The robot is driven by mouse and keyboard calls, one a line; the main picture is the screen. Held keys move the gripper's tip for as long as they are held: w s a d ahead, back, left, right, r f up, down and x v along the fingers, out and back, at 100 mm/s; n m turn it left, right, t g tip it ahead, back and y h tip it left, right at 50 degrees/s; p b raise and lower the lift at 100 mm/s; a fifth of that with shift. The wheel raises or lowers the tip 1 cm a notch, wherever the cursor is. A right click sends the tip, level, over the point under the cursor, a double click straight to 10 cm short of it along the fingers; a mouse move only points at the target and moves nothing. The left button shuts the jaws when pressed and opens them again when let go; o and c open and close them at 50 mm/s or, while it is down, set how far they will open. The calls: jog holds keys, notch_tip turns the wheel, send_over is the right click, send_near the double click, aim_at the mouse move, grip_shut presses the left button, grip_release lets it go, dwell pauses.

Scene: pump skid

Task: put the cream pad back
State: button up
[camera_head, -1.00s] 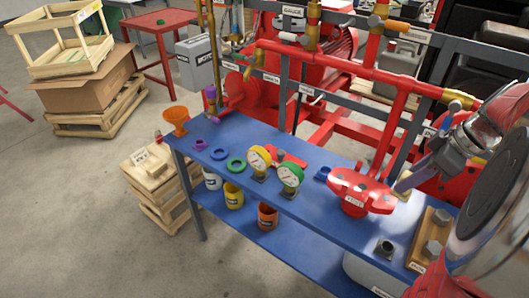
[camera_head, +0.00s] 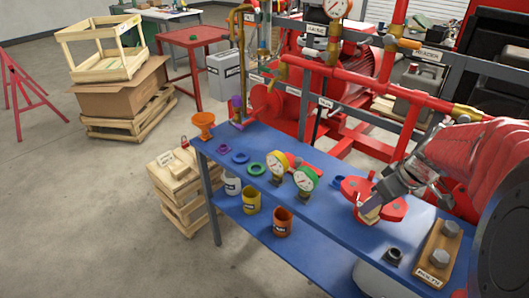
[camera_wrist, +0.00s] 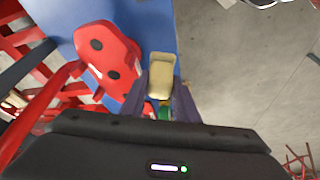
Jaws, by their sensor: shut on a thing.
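My gripper (camera_head: 376,200) is shut on the cream pad (camera_head: 371,214), a small pale block. It holds the pad in front of the red valve-like flange body (camera_head: 352,187) on the blue bench. In the wrist view the pad (camera_wrist: 162,75) sits between the two dark fingers, and the red body (camera_wrist: 104,55) lies to its left. Whether the pad touches the red body or the bench cannot be told. A labelled wooden crate stack (camera_head: 182,185) stands left of the bench, with pale blocks on top; the label is too small to read.
Red pipework rises behind. Floor at the left front is clear.

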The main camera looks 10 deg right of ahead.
jog(key=w+a+f+m+h, duration=0.1)
jog(key=w+a+f, duration=0.3)
jog(key=a, duration=0.5)
jog(key=w+a+f+m, duration=0.3)
jog(key=w+a+f, duration=0.2)
jog(key=w+a, duration=0.3)
jog(key=shift+w+a+f+m+t+h, duration=0.3)
jog(key=shift+w+a+t+h, duration=0.1)
jog(key=shift+w, duration=0.4)
